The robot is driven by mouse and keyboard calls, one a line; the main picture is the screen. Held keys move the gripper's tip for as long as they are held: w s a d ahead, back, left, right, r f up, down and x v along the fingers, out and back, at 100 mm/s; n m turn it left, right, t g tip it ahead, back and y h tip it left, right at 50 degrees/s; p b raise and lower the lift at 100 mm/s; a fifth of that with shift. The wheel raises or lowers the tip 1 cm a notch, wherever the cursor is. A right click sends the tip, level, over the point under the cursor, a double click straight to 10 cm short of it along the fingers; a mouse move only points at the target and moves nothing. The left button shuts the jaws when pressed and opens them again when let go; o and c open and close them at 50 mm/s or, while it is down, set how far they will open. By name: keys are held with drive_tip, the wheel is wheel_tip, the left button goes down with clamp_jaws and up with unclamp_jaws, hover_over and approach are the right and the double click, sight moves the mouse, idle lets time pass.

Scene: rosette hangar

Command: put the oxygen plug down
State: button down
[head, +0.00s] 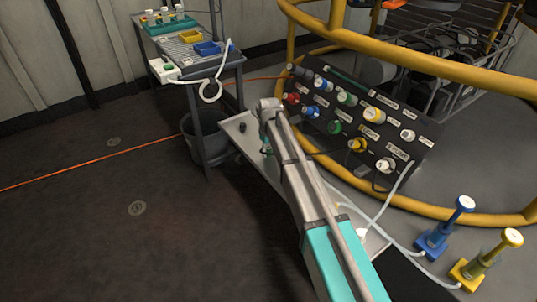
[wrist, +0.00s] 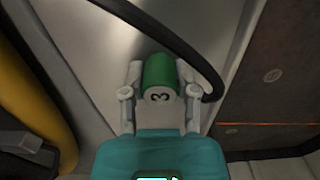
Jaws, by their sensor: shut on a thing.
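A green plug (wrist: 160,70) with a dark mark on its light end face sits between the two fingers of my gripper (wrist: 158,80) in the wrist view. My gripper is shut on it. A thick black hose (wrist: 175,32) runs past the plug and curves down on its right. Beneath them is a bare grey metal shelf (wrist: 92,45); I cannot tell whether the plug touches it. In the head view the shelf (head: 232,121) lies left of the connector panel, and my arm hides most of the gripper and plug.
A dark panel (head: 318,113) with several coloured, labelled connectors stands inside a yellow rail (head: 440,76). A small dark object (head: 243,127) is on the shelf. A bin (head: 203,140) and a workbench (head: 187,45) stand to the left. Blue and yellow pump-like units (head: 435,240) are at lower right.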

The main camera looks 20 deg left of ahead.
sight(269, 147)
drive_tip(key=shift+f, duration=0.15)
drive_tip(key=shift+c, duration=1.8)
unclamp_jaws()
wheel_tip(269, 147, up, 12)
drive_tip(key=p, duration=1.2)
